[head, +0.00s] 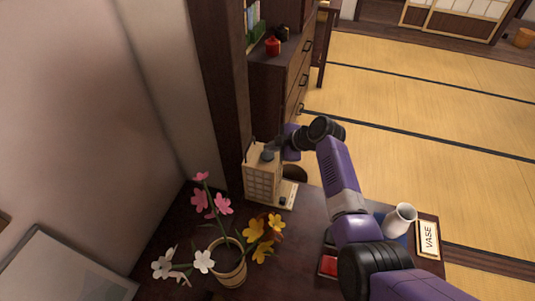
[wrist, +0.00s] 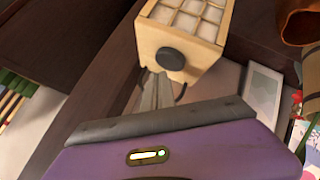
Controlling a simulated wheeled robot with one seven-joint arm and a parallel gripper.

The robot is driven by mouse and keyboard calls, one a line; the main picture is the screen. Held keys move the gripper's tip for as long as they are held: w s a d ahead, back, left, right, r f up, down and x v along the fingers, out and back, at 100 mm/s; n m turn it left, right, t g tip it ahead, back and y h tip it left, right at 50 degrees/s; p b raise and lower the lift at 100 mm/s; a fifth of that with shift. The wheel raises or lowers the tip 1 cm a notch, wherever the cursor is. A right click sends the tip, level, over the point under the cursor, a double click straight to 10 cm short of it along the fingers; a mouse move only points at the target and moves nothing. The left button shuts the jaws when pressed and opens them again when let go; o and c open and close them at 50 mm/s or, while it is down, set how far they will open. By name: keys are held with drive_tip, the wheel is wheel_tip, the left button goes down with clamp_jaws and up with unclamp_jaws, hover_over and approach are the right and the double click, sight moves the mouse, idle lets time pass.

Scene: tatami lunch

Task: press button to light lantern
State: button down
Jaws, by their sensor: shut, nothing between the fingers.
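The lantern (head: 262,184), a light wooden box with pale paper panes, stands at the back left of the dark table. Its low base reaches out to the right and bears a small dark spot that looks like the button (head: 283,200). My gripper (head: 278,149) is over the lantern's upper right side, well above that spot.
A flower pot (head: 229,267) stands in front of the lantern. A dark cabinet (head: 275,90) stands behind. The tatami floor (head: 430,90) is open.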

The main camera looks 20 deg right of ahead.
sight(270, 156)
drive_tip(key=shift+f, duration=0.15)
drive_tip(key=shift+f+b, duration=0.3)
drive_tip(key=shift+b, duration=0.35)
drive_tip(key=shift+f+b, duration=0.35)
drive_tip(key=shift+b, duration=0.05)
idle(0.6)
drive_tip(key=shift+r, duration=0.1)
drive_tip(key=shift+r+p, duration=0.5)
drive_tip(key=shift+r, duration=0.25)
wheel_tip(270, 156, up, 6)
drive_tip(key=p, duration=0.3)
idle(0.3)
idle(0.5)
